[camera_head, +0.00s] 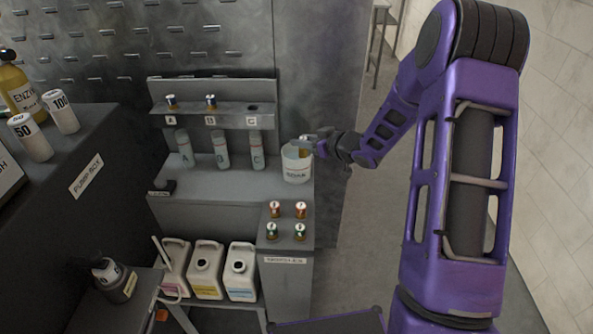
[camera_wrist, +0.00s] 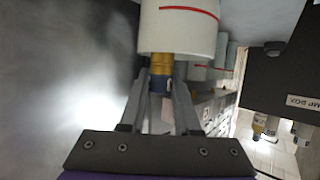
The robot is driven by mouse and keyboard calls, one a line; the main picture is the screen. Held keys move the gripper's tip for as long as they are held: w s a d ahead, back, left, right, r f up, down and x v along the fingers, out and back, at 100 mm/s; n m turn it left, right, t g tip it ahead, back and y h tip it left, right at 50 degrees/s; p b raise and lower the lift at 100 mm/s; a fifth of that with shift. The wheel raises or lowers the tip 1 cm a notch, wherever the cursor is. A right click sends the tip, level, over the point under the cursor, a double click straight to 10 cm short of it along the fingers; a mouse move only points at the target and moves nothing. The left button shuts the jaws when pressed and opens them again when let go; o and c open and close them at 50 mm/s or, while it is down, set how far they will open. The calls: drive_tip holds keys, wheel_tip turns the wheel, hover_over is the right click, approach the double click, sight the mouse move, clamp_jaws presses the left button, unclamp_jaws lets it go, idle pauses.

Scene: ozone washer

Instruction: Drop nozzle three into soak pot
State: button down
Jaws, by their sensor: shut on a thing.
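The soak pot (camera_head: 297,170) is a whitish, labelled tub at the right end of the grey bench. It also shows at the top of the wrist view (camera_wrist: 178,38), with a red line on its side. My gripper (camera_head: 308,142) is at the pot's rim, on its upper right. In the wrist view my gripper (camera_wrist: 161,84) is shut on a brass and dark blue nozzle (camera_wrist: 161,66). The nozzle's far end meets the pot's edge in that picture; I cannot tell whether it is inside the pot. The shelf hole above label C (camera_head: 253,108) is empty.
Nozzles stand at shelf places A (camera_head: 171,101) and B (camera_head: 211,101). Bottles A, B and C (camera_head: 256,150) stand left of the pot. Several red- and green-topped nozzles sit on the block (camera_head: 286,215) in front. White jugs (camera_head: 206,268) stand below; open floor lies right.

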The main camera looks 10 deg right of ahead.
drive_tip(key=c, duration=0.5)
unclamp_jaws()
drive_tip(key=shift+c, duration=0.2)
drive_tip(key=p+v, duration=0.3)
drive_tip(key=v, duration=1.4)
drive_tip(key=shift+s, duration=0.15)
drive_tip(key=shift+d, duration=0.15)
